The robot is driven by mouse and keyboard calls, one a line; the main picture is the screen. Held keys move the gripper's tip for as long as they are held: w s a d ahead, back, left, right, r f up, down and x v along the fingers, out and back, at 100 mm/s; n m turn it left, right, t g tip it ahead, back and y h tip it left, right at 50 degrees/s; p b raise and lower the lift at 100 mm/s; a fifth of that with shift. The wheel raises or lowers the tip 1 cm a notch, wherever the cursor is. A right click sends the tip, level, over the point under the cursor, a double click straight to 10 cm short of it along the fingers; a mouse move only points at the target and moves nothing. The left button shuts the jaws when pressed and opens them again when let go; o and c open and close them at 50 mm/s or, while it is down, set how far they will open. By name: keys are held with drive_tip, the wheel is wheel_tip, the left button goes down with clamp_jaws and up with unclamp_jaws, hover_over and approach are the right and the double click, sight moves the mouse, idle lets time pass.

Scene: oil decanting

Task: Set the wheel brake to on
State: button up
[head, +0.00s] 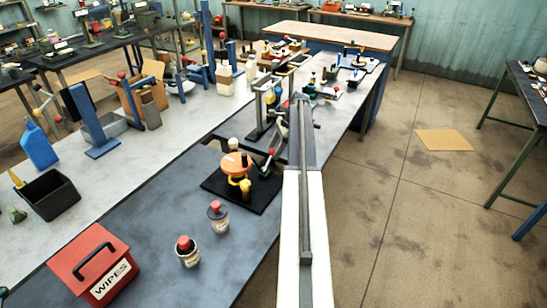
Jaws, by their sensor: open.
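An orange wheel-like disc (236,163) sits on a black base plate (262,193) on the grey worktop, left of my arm. A yellow knob (246,188) stands at its front edge, and a white knob (234,143) is just behind it. A dark lever-like piece with a red part (273,153) stands at its right; I cannot tell which part is the brake or how it is set. My gripper (301,98) is at the far end of my arm, beyond and right of the disc. It is open, small and partly hidden; no held thing shows.
A red WIPES box (93,262) and two red-capped jars (187,252) (218,217) stand on the front worktop. A dark upright frame (262,105) stands behind the disc. A black bin (47,199) and blue stand (97,125) are at left. The floor at right is mostly clear.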

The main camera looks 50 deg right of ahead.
drive_tip(key=shift+a+f, duration=0.1)
drive_tip(key=shift+f, duration=0.05)
clamp_jaws()
idle(1.4)
